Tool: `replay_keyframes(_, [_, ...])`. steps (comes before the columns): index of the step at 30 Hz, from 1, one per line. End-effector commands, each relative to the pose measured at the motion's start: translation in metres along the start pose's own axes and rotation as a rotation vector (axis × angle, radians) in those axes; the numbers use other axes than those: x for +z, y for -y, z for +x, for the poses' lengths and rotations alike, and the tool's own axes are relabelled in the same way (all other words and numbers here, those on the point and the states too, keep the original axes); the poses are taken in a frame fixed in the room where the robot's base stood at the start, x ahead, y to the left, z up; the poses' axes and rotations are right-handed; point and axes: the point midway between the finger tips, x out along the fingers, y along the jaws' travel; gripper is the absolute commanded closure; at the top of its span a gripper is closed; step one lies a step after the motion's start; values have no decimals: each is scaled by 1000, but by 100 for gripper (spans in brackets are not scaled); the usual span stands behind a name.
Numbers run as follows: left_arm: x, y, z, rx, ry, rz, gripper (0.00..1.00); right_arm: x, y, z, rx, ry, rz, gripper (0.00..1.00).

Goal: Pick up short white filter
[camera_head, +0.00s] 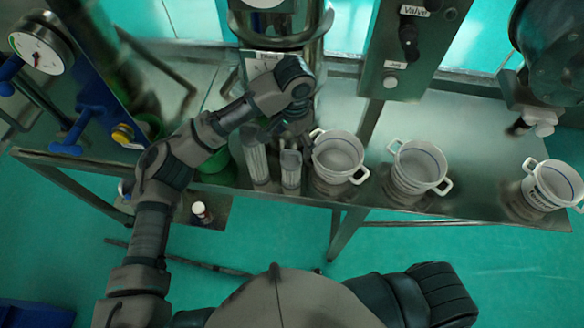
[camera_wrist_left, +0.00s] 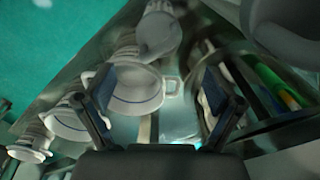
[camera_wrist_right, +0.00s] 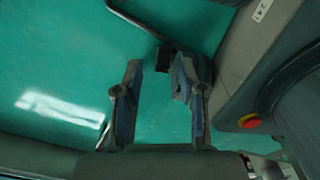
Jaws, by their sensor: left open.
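Two white cylindrical filters stand side by side on the metal table in the head view. The right one, the shorter white filter (camera_head: 291,172), stands beside the taller filter (camera_head: 257,162). My left gripper (camera_head: 290,128) hangs just above and behind the shorter one; its fingertips are partly hidden by the hand. In the left wrist view my left gripper (camera_wrist_left: 160,92) is open, with no object visibly clamped. Which filter shows there is unclear. My right gripper (camera_wrist_right: 158,75) is open and empty over the green floor.
White two-handled pots stand right of the filters: a near one (camera_head: 338,157), a middle one (camera_head: 419,165) and a far one (camera_head: 552,186). A metal sieve machine (camera_head: 280,25) stands behind. A green container (camera_head: 215,165) is left of the filters.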

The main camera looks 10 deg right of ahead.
Motion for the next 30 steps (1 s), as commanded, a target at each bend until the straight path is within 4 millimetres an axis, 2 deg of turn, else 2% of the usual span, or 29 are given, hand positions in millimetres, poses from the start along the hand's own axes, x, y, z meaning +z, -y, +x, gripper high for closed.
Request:
replay_keyframes(3, [1, 1, 22, -1, 0, -1, 8, -11, -4, -2, 4, -16, -1, 60])
replay_keyframes(9, [3, 0, 39, -1, -3, 1, 8, -37, -10, -3, 12, -55, -3, 60])
replay_keyframes(14, [7, -2, 59, 0, 0, 1, 8, -34, -10, -6, 11, -51, -3, 60])
replay_keyframes(19, [8, -4, 84, 0, 0, 0, 8, -23, -7, -8, 9, -34, -3, 60])
replay_keyframes(28, [8, -4, 90, -2, -2, 0, 8, -20, -4, -8, 5, -30, -1, 60])
replay_keyframes(29, [8, -4, 90, -2, -1, 0, 13, -21, -4, -8, 4, -31, -1, 60])
replay_keyframes(30, [8, -4, 90, -2, -1, 0, 23, -22, -4, -8, 4, -31, -1, 60])
